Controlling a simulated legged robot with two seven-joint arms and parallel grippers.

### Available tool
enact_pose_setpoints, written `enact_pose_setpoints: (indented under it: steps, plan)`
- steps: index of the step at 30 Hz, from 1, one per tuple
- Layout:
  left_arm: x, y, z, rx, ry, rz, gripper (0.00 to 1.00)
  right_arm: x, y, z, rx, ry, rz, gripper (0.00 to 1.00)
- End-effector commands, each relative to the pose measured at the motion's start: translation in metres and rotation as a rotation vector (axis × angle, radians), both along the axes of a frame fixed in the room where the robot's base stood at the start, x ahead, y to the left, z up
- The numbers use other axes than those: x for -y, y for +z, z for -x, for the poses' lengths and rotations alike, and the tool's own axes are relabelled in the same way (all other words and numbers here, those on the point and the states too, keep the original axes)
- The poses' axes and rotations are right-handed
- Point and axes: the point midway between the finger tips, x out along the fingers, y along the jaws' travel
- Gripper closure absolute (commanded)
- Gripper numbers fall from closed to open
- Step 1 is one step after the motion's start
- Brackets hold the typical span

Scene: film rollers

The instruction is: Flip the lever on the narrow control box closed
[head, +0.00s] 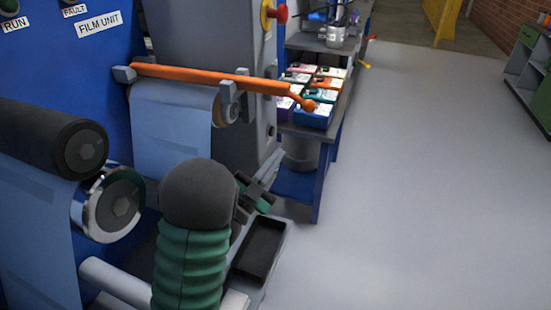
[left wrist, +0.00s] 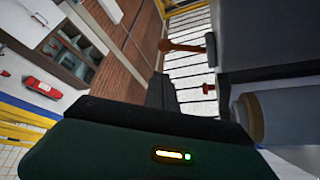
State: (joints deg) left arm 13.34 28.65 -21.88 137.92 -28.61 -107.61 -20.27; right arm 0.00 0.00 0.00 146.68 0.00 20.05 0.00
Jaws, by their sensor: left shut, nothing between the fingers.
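A long orange bar (head: 200,77) runs across the film unit, and an orange lever arm with a rounded knob (head: 307,104) sticks out at its right end. A grey upright housing (head: 205,35) stands behind the bar; I cannot tell whether it is the narrow control box. My left gripper (head: 266,177) is shut and empty, below the bar and left of the table leg, apart from the lever. My dark arm link hides part of it. In the left wrist view an orange knobbed handle (left wrist: 182,46) shows beyond the gripper. My right gripper is not in view.
Dark rollers (head: 80,148) and blue film are close at left. A red knob on a yellow plate (head: 276,12) is on the housing. A blue-legged table (head: 318,185) with coloured bins (head: 316,112) stands behind. A black tray (head: 260,250) lies low. Floor at right is clear.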

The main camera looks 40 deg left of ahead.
Motion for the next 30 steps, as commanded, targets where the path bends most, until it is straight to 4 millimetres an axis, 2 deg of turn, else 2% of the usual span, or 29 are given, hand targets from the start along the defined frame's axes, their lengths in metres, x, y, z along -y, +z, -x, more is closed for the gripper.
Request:
enact_pose_setpoints:
  steps: [11,14,17,19,23,26,30]
  plan:
    - [0.000,0.000,-0.001,-0.004,0.001,0.002,1.00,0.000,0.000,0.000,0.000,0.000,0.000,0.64]
    - [0.001,-0.007,-0.008,-0.055,0.014,0.025,1.00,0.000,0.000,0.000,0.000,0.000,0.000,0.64]
    - [0.004,-0.029,-0.024,-0.191,0.044,0.085,1.00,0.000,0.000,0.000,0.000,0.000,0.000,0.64]
    - [0.008,-0.054,-0.033,-0.327,0.075,0.148,1.00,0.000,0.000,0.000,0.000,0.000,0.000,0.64]
    - [0.022,-0.105,-0.033,-0.601,0.133,0.276,1.00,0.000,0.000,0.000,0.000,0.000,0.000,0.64]
    - [0.040,-0.144,-0.017,-0.818,0.175,0.372,1.00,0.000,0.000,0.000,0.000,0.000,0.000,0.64]
    - [0.073,-0.191,0.026,-1.121,0.235,0.487,1.00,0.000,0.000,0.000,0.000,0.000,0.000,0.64]
